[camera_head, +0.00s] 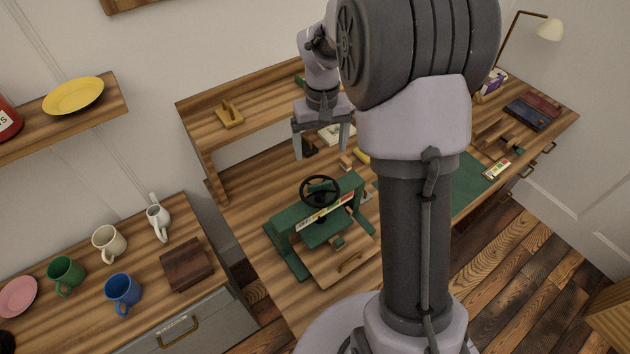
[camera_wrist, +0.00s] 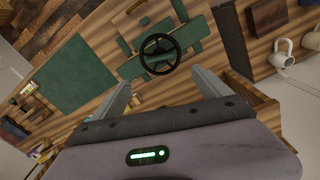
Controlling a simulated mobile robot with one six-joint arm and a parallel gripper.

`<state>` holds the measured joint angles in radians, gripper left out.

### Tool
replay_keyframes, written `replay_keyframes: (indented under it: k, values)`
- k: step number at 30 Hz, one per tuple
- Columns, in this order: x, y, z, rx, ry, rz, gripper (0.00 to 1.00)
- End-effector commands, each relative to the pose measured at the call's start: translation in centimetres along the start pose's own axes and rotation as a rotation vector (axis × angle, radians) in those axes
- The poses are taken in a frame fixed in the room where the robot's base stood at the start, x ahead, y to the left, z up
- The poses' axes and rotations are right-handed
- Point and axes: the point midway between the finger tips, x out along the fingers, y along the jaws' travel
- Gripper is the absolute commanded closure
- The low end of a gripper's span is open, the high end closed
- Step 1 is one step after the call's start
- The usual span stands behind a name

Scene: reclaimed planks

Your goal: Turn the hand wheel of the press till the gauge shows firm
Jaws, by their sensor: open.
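The green press (camera_head: 325,230) stands on the wooden bench at the middle of the head view. Its black hand wheel (camera_head: 320,190) sits on top. A gauge strip (camera_head: 325,211) with coloured bands runs across the front of the press; its reading is too small to tell. My gripper (camera_head: 322,150) is open and empty, above the bench and behind the wheel, apart from it. In the wrist view the wheel (camera_wrist: 160,54) and the green press (camera_wrist: 196,30) show beyond the fingertips of my open gripper (camera_wrist: 160,82).
Several mugs, such as the blue mug (camera_head: 122,290), and a dark wooden box (camera_head: 187,264) stand on the left counter. A green mat (camera_head: 470,180) lies to the right on the bench. A shelf (camera_head: 240,118) rises at the back. Small loose items lie near the press.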

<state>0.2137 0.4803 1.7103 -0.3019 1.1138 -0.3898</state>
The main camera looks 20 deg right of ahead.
Motion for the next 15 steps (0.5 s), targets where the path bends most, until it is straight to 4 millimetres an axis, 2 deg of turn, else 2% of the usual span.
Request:
replay_keyframes:
  k: [1,6,15]
  values:
    - [1.6,0.0,0.1,0.000,-0.004,-0.001,0.13]
    - [5.7,-0.1,0.1,0.001,-0.004,-0.001,0.13]
    - [12.1,0.0,0.1,0.002,-0.002,0.000,0.13]
